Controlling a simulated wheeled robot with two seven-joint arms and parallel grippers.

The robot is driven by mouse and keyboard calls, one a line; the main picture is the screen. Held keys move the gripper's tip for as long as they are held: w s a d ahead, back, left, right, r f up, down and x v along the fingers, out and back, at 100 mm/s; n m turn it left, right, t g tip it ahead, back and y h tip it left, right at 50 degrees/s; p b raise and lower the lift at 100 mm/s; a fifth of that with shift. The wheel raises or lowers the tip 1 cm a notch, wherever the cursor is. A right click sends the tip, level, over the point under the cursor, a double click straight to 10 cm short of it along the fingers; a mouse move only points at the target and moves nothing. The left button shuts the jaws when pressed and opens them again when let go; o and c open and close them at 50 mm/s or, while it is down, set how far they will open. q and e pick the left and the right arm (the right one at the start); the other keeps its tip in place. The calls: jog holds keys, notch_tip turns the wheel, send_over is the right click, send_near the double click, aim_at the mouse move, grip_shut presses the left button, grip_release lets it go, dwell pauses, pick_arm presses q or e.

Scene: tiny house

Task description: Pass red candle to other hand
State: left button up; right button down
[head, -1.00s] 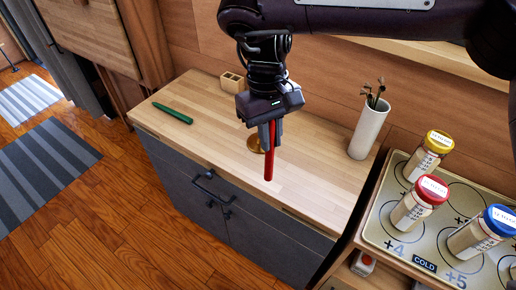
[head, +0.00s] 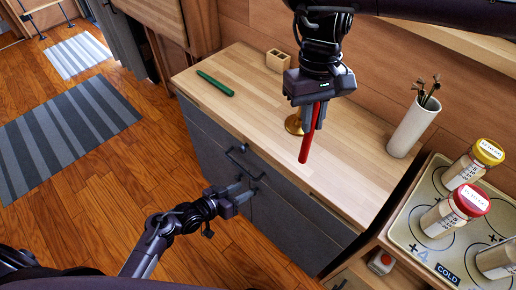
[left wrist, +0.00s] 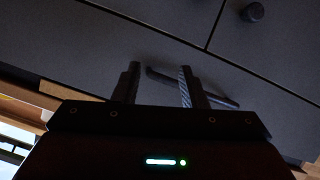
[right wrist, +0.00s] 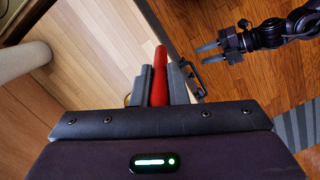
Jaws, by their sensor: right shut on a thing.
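The red candle (head: 308,138) is held over the counter in the head view, slanting down with its lower end free. My right gripper (head: 312,108) is shut on its upper part. In the right wrist view the candle (right wrist: 160,72) sits between the two fingers and sticks out past them. My left gripper (head: 240,194) is open and empty, low in front of the dark cabinet doors, below and left of the candle. The left wrist view shows its fingers (left wrist: 158,88) apart with nothing between them. It also appears in the right wrist view (right wrist: 210,54).
The wooden counter (head: 270,110) bears a green candle (head: 215,83), a small wooden block (head: 279,61), a brass holder (head: 294,124) behind the red candle, and a white vase (head: 413,127). Cabinet handles (head: 240,160) protrude near my left gripper. Jars (head: 455,212) stand on a tray at right.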

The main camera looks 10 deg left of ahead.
pick_arm(q)
jog(key=w+d+r+m+h, duration=0.1)
jog(key=d+r+m+h, duration=0.1)
jog(key=r, duration=0.6)
jog(key=d+r+m+h, duration=0.1)
jog(key=r+h, duration=0.1)
jog(key=r, duration=0.6)
jog(key=m+g+h, duration=0.2)
jog(key=m+h, duration=0.2)
jog(key=m, duration=0.1)
send_near(306, 139)
jog(key=x, duration=1.1)
jog(key=shift+d, duration=0.25)
jog(key=shift+c, duration=0.2)
grip_shut()
pick_arm(e)
jog(key=c, duration=1.3)
grip_release()
jog(key=shift+c, duration=0.2)
jog(key=shift+r, duration=0.1)
